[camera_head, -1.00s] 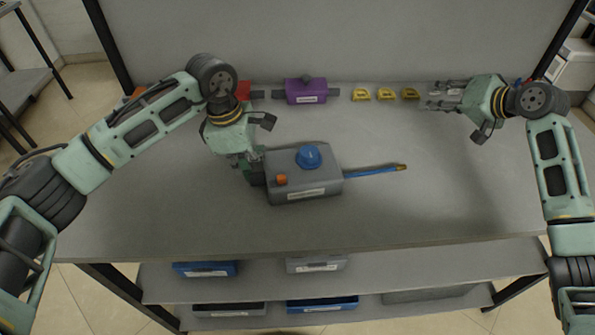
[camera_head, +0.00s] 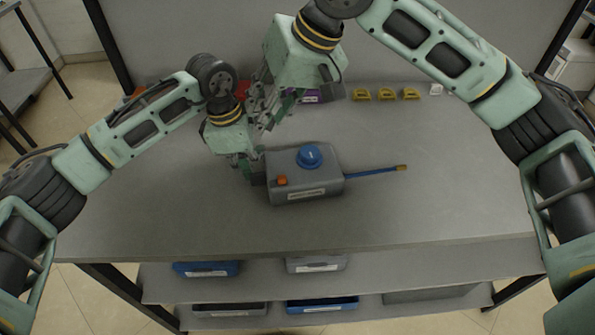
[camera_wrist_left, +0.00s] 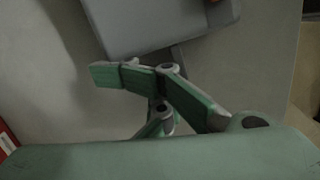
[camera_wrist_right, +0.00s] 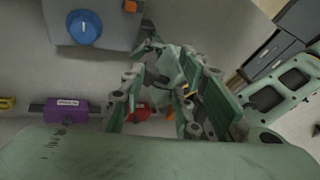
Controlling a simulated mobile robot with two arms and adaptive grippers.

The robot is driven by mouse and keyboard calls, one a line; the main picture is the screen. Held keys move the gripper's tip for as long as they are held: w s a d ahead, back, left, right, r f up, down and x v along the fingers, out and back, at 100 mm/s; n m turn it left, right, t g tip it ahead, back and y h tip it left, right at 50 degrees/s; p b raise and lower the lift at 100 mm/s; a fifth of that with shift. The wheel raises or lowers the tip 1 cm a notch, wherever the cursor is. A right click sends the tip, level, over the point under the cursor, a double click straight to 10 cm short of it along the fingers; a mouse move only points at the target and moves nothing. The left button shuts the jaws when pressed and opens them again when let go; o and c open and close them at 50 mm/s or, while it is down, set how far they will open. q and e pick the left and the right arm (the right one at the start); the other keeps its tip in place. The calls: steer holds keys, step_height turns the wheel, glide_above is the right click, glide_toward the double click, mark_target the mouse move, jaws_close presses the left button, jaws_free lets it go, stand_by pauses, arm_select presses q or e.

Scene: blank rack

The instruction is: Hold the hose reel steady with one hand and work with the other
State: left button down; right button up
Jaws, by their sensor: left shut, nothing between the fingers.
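The hose reel (camera_head: 325,178) is a grey box with a blue knob (camera_head: 309,156), an orange button (camera_head: 281,181) and a blue hose (camera_head: 370,173) ending in a brass tip on the right. It sits flat mid-table; its grey body also shows in the left wrist view (camera_wrist_left: 150,28). My left gripper (camera_head: 250,171) is shut and empty at the reel's left side, by a small dark tab; whether it touches is unclear. My right gripper (camera_head: 268,112) is open above the table behind the reel, close to my left gripper. In the right wrist view (camera_wrist_right: 168,85), its fingers are apart.
A purple valve-like part (camera_wrist_right: 68,110) and a red part (camera_wrist_right: 138,112) lie along the back, partly hidden by my right gripper in the head view. Several yellow pieces (camera_head: 387,95) stand right of them. Bins (camera_head: 315,264) fill the shelves below. The table's right side is clear.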

steer(key=s+f+h, duration=0.1)
steer(key=s+h, duration=0.2)
steer(key=m+h, duration=0.2)
glide_above(281, 178)
step_height(281, 178, down, 5)
steer(key=shift+s+f, duration=0.1)
steer(key=shift+y, duration=0.3)
steer(key=shift+f, duration=3.8)
steer(key=shift+c, duration=0.6)
arm_select(q)
steer(key=shift+d, duration=0.1)
arm_select(e)
jaws_close()
steer(key=c, duration=0.6)
jaws_free()
